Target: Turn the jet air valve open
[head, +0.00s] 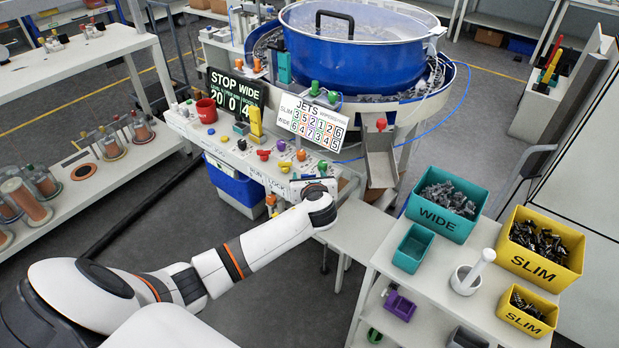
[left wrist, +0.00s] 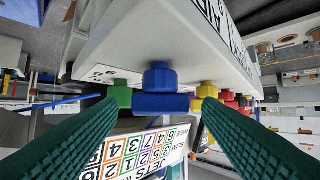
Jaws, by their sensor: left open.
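My left gripper (head: 318,187) is at the right end of the white control panel (head: 228,150); my wrist hides most of it in the head view. In the left wrist view, its two green ribbed fingers (left wrist: 160,103) are apart, with nothing gripped. A blue valve knob (left wrist: 160,76) with a wide bar handle shows between and beyond the fingertips. I cannot tell whether the fingers touch it. Part of a label reading "AIR" shows on the panel's face nearby. The blue knob is not clear in the head view. My right gripper is not in view.
A green knob (left wrist: 121,96), a yellow knob (left wrist: 208,91) and red knobs flank the blue one. The JETS sign (head: 311,122) stands behind the panel. The blue bowl (head: 352,50) is beyond. Bins, including the teal WIDE bin (head: 411,206), stand at right.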

